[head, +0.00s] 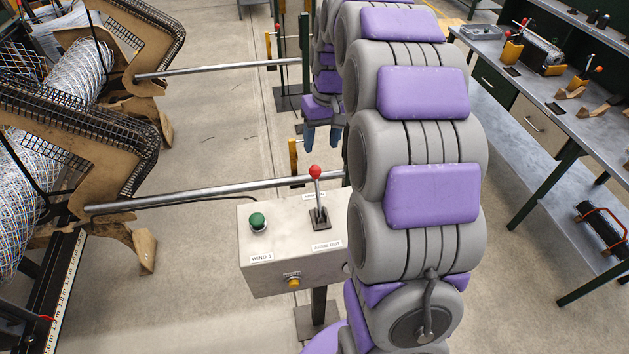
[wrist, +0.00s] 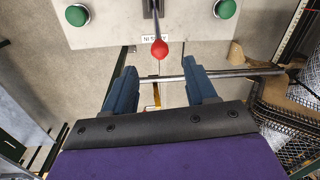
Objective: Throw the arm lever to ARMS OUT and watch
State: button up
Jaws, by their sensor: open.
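A grey control box (head: 290,262) carries a lever with a red knob (head: 315,171). The lever stands up from its slot, and an ARMS OUT label (head: 327,245) is on the near side. In the wrist view the red knob (wrist: 159,49) appears close to an upside-down label (wrist: 157,38) that seems to read ARMS IN. My gripper (head: 322,137) hangs fingers down beyond the box, on the lever's far side. In the wrist view my gripper (wrist: 161,80) is open and empty, and the knob shows between and past its fingertips, apparently not touching.
A green button (head: 258,221) is left of the lever, and a second green button (wrist: 225,8) shows in the wrist view. A yellow button (head: 293,282) is on the box front. A metal bar (head: 215,192) runs behind the box from brown arms (head: 100,150). A workbench (head: 575,125) stands right.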

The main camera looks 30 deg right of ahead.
aim_at(317, 178)
jog(key=f, duration=0.4)
jog(key=f+b, duration=0.1)
jog(key=f, duration=0.4)
jog(key=a+f, duration=0.1)
jog(key=f, duration=0.4)
jog(key=shift+w, duration=0.15)
jog(key=shift+a+f, duration=0.4)
jog(key=shift+a, duration=0.05)
jog(key=shift+d, duration=0.55)
jog(key=shift+c, duration=1.2)
jog(key=shift+a, duration=0.3)
jog(key=c, duration=0.4)
jog(key=shift+d, duration=0.1)
grip_shut()
